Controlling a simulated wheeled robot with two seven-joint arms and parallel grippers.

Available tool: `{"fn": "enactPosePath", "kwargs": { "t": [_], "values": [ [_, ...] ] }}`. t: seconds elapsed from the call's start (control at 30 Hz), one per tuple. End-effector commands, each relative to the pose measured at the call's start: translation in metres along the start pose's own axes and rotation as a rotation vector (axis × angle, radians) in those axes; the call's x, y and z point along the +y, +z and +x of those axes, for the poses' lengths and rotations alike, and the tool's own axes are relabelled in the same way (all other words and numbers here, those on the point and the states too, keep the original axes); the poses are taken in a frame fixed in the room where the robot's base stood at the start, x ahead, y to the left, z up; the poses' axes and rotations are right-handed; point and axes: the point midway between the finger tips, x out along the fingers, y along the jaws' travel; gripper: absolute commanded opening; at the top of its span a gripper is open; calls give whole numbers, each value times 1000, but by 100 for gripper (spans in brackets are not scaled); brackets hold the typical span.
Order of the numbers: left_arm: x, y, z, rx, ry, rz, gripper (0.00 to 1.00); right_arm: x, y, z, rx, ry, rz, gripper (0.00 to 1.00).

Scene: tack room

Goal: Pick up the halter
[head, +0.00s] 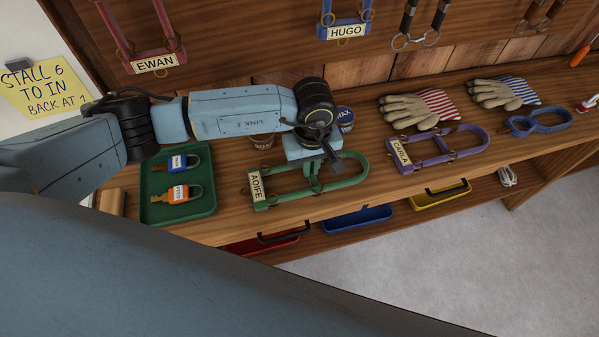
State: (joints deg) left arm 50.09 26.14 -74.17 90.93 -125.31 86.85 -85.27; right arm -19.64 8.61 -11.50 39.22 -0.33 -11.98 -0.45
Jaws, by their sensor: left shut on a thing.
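A green halter (290,197) with a name tag reading AOIFE lies along the front of the wooden bench. My left gripper (324,163) comes down over its right part and is shut on it, near the middle strap. The gripper hides part of the halter's far side. I cannot tell whether the halter is lifted off the bench. A purple halter (443,158) tagged CARLA and a blue halter (540,121) lie farther right. A red halter (138,66) tagged EWAN and a blue one (345,32) tagged HUGO hang on the back board. My right gripper is out of view.
A green tray (207,206) holds a blue and an orange padlock. Two tins (345,117) stand behind my gripper. Two pairs of gloves (420,108) lie at the back of the bench (230,233). Red, blue and yellow trays (357,219) sit on the shelf below.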

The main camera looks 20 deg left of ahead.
Motion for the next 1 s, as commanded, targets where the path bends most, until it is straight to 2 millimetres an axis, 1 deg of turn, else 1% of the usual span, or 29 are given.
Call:
{"fn": "enactPosePath", "kwargs": {
  "t": [0.03, 0.1, 0.17, 0.27, 0.37, 0.47, 0.57, 0.67, 0.73, 0.8, 0.9, 1.0],
  "values": [
    [-1, 0, 5, 0, -2, 0, 0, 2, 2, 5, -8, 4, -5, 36],
    [-1, 0, 3, 0, -2, 0, 0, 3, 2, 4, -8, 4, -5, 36],
    [-1, 0, 0, 0, -2, 0, 0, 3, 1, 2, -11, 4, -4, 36],
    [0, 0, -12, 1, -1, 1, 0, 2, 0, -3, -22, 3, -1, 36],
    [0, -1, -28, 2, -1, 0, 0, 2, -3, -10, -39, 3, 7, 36],
    [0, -1, -48, 2, 0, 0, 0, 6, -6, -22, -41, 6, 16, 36],
    [0, -1, -69, 3, 0, 0, 0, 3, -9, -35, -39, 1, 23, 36],
    [0, -1, -87, 2, 0, 0, 0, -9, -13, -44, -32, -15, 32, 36],
    [0, 0, -95, 2, 0, 0, 0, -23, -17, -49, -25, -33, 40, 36],
    [0, 0, -99, 1, -1, 0, 0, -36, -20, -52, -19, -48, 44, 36],
    [0, 0, -100, 0, -1, 0, 0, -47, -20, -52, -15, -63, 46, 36],
    [0, 0, -99, 0, -1, 0, 0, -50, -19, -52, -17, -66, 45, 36]
  ]
}}
